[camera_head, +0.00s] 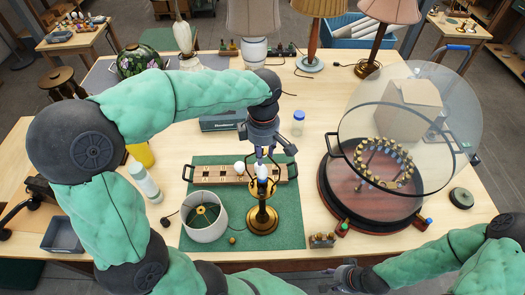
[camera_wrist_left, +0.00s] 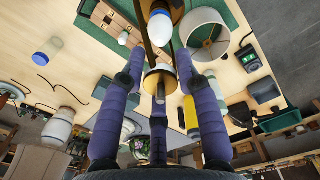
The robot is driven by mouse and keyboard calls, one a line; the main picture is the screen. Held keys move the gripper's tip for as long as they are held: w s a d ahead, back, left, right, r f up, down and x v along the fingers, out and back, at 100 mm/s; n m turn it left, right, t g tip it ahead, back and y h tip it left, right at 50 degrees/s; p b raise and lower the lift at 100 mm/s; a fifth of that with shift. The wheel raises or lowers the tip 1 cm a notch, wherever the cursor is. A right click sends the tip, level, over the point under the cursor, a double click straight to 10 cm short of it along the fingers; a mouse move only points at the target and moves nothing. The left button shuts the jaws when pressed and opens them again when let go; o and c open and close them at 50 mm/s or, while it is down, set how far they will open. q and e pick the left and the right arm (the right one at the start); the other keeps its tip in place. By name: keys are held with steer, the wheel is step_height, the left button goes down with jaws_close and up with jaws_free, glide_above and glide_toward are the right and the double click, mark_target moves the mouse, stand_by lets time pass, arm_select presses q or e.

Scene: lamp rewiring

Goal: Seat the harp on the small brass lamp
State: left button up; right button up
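The small brass lamp (camera_head: 262,222) stands upright on the green mat with a white bulb, which also shows in the left wrist view (camera_wrist_left: 161,30). My left gripper (camera_head: 265,155) is directly above the bulb, fingers pointing down. In the left wrist view its fingers (camera_wrist_left: 160,62) are spread, with gaps on both sides of a brass disc and stud. The harp (camera_wrist_left: 148,40) appears as a brass arc beside the bulb below this disc; whether its feet are in the lamp is hidden. My right gripper (camera_head: 346,274) is low at the front edge, its fingers unclear.
A white shade (camera_head: 205,217) lies left of the lamp. A wooden tray (camera_head: 226,173) with bulbs is behind it. A large round turntable with a clear cover (camera_head: 430,110) stands right. A small metal block (camera_head: 322,240) sits at the mat's front right corner.

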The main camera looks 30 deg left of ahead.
arm_select(q)
steer(key=shift+o, duration=0.8)
steer(key=shift+r, duration=0.15)
step_height(320, 180, up, 12)
steer(key=shift+d+f, duration=0.1)
steer(key=shift+f, duration=0.05)
